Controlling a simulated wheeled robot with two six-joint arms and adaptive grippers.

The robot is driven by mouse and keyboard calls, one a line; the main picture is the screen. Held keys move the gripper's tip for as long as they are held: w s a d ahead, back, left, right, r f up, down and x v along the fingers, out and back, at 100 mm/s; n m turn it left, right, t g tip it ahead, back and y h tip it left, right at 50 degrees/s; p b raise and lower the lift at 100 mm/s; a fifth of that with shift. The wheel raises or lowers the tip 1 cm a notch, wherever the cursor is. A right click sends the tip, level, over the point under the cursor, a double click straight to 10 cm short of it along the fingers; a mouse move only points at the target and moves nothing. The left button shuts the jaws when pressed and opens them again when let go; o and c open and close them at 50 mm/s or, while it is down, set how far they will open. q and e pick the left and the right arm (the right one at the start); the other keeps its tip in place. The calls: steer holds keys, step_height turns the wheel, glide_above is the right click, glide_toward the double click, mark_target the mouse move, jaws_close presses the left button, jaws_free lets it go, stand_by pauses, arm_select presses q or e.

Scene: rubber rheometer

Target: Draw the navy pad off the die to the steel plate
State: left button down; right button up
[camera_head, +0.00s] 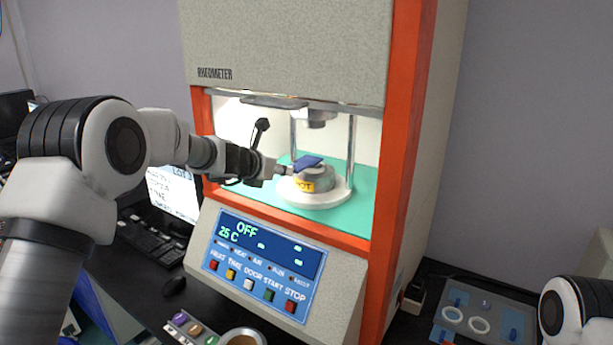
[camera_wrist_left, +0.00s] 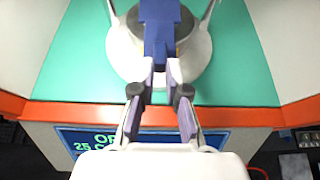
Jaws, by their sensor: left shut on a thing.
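The navy pad (camera_head: 308,162) is a small dark blue piece at the top of the grey die (camera_head: 319,178), which carries a yellow "HOT" label and stands on a white round base inside the machine. My left gripper (camera_head: 284,170) reaches in from the left and is shut on the pad's near end. In the left wrist view, the pad (camera_wrist_left: 160,30) runs forward from between the fingertips (camera_wrist_left: 160,76) over the die. I cannot tell whether the pad still touches the die. A grey plate (camera_head: 510,322) lies at lower right; I cannot tell whether it is the steel plate. My right gripper is not visible.
The rheometer's orange frame (camera_head: 400,150) and two chrome posts (camera_head: 350,150) border the opening. An upper die (camera_head: 316,118) hangs above. The teal floor (camera_head: 363,190) is clear at right. White rings (camera_head: 480,325) and blue pieces lie on the grey plate.

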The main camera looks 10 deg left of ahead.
arm_select(q)
steer(key=s+a+b, duration=0.2)
steer(key=s+b, duration=0.2)
steer(key=s, duration=0.3)
steer(key=s+a+b, duration=0.3)
steer(key=s+b, duration=0.1)
steer(key=s, duration=0.4)
steer(key=shift+a, duration=0.3)
stand_by(0.6)
steer(key=shift+s, duration=0.1)
